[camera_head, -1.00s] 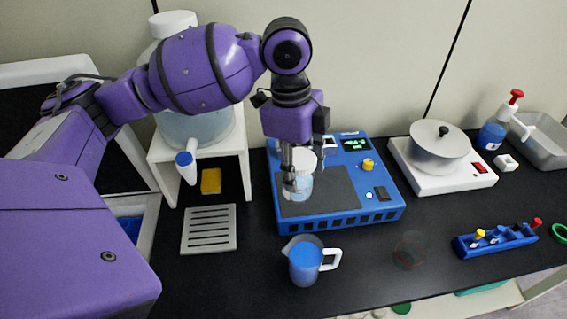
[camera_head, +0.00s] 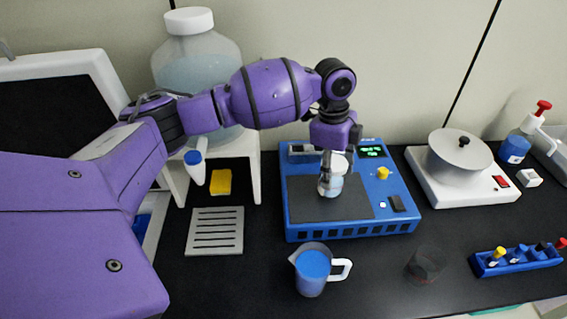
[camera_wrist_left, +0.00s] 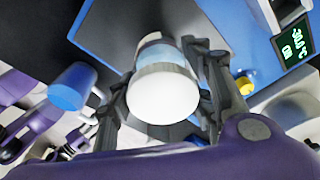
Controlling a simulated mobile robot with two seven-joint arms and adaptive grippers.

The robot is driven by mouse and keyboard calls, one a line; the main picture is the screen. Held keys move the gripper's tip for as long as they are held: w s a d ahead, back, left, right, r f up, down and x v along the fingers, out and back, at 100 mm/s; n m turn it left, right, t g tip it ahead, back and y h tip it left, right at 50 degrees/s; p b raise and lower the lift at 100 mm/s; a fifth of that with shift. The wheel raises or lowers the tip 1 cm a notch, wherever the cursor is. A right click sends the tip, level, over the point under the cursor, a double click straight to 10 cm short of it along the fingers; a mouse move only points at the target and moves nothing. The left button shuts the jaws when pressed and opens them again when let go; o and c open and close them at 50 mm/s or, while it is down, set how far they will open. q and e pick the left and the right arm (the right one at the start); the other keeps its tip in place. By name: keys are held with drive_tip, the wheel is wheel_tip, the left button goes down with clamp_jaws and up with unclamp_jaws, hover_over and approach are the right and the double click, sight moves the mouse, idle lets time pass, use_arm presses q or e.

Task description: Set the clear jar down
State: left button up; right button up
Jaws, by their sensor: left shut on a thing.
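The clear jar (camera_head: 331,184), with a white lid and pale blue contents, is upright over the dark top plate (camera_head: 300,207) of the blue device. My left gripper (camera_head: 327,174) is shut on it from above. In the left wrist view, the white lid of the jar (camera_wrist_left: 163,97) faces the camera between the two fingers of my left gripper (camera_wrist_left: 160,85). Whether the jar's base touches the plate I cannot tell. My right gripper is not in view.
The blue device (camera_head: 352,231) has a yellow knob (camera_head: 382,173) and a green display. In front stand a measuring jug with blue liquid (camera_head: 312,272) and an empty glass (camera_head: 427,263). A hotplate with a pot (camera_head: 459,157) is right; a slotted grey tray (camera_head: 215,231) is left.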

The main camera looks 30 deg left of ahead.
use_arm(q)
drive_tip(key=shift+f, duration=0.75)
drive_tip(key=shift+f, duration=0.2)
drive_tip(key=o, duration=1.3)
drive_tip(key=shift+o, duration=0.2)
drive_tip(key=shift+r, duration=0.1)
drive_tip(key=r, duration=0.4)
drive_tip(key=a+r, duration=0.1)
drive_tip(key=r, duration=0.7)
drive_tip(key=shift+a, duration=0.25)
